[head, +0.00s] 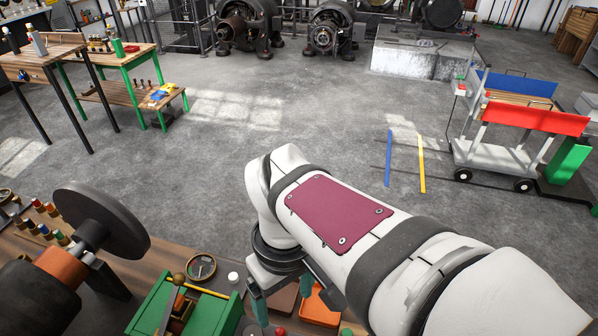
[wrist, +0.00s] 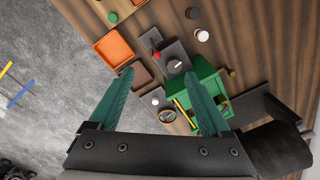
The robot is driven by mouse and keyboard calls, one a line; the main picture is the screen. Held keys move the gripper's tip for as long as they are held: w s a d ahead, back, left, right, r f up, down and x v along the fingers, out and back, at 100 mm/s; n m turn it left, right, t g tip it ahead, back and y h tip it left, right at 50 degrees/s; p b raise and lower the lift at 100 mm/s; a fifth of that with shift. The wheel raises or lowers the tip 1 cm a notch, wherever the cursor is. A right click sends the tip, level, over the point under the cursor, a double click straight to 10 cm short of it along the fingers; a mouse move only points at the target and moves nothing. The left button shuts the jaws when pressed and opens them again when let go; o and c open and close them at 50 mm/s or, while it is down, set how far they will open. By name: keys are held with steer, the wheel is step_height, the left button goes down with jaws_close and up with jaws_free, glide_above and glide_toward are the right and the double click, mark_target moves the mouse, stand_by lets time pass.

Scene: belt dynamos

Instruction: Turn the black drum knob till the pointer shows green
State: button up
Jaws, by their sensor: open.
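A dark block with a round black knob (wrist: 174,66) bearing a pale mark shows in the wrist view, between and just beyond my fingertips; it looks like the drum knob. A small round dial (wrist: 167,115) with a brass rim lies nearer the camera; it also shows in the head view (head: 201,267). Its pointer and any green mark are too small to read. My gripper (wrist: 160,74) is open and empty, its green fingers spread above the bench.
A green box (wrist: 207,82) stands right of the knob, close to a fingertip. A red-balled lever (wrist: 156,40), an orange tray (wrist: 114,49) and a brown tray are close by. A large dark wheel (head: 100,219) rises at the bench's left.

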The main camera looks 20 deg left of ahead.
mark_target(252, 334)
steer(key=a+f+n, duration=0.1)
steer(key=a+n, duration=0.3)
steer(key=a, duration=0.3)
steer(key=shift+n, duration=0.3)
steer(key=f, duration=1.5)
steer(key=shift+s+f, duration=0.35)
steer(key=shift+s, duration=0.05)
jaws_close()
